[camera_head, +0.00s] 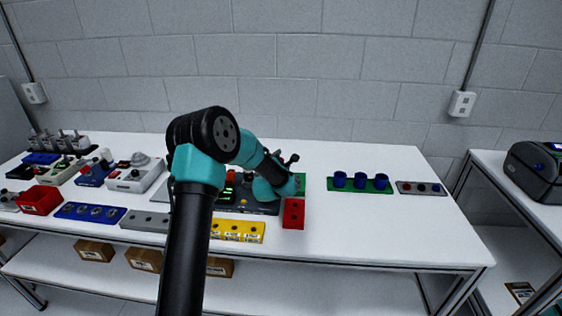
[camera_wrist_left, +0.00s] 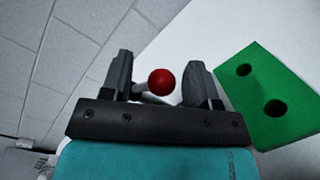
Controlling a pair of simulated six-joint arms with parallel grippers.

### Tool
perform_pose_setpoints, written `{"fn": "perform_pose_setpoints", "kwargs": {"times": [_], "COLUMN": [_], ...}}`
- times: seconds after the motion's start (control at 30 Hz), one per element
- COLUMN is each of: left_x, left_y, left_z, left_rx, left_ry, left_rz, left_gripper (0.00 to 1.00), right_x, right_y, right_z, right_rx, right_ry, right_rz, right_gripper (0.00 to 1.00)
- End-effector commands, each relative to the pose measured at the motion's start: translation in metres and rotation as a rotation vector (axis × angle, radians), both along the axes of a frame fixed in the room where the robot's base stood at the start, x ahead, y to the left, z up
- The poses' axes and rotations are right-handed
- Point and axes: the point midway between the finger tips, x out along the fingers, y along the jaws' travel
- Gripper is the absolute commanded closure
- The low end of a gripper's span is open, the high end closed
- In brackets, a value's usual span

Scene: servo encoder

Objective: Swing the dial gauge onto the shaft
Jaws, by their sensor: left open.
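My left gripper (camera_head: 287,160) reaches over the middle of the table, its jaws small and dark in the head view. In the left wrist view the left gripper (camera_wrist_left: 160,72) is open, with its two dark fingers on either side of a red ball knob (camera_wrist_left: 161,82) on a pale stem. The fingers look apart from the knob. A dark instrument base (camera_head: 262,206) with a lit green display lies under my arm. The dial gauge and shaft cannot be made out; my arm covers much of that area. My right gripper is not in view.
A green plate (camera_wrist_left: 270,95) with holes lies right of the gripper. Several devices crowd the left; the right front table is clear.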

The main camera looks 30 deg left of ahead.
Motion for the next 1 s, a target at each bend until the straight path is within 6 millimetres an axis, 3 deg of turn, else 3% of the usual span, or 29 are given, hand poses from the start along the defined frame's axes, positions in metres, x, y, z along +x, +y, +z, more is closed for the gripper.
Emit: {"fn": "perform_pose_setpoints", "kwargs": {"times": [0.17,0.7,1.0], "left_x": [-0.0003,-0.0005,0.0006], "left_y": [-0.0001,-0.0006,-0.0025], "left_z": [-0.0001,-0.0008,-0.0015], "left_rx": [0.000,-0.001,-0.003], "left_ry": [0.000,0.001,0.003], "left_rz": [0.000,-0.001,0.001], "left_gripper": [0.47,0.99,1.00], "right_x": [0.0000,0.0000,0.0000], "right_y": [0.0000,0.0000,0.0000], "right_z": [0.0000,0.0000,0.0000], "right_rx": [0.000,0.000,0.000], "right_ry": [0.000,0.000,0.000], "right_rz": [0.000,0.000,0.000], "right_gripper": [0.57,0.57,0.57]}}
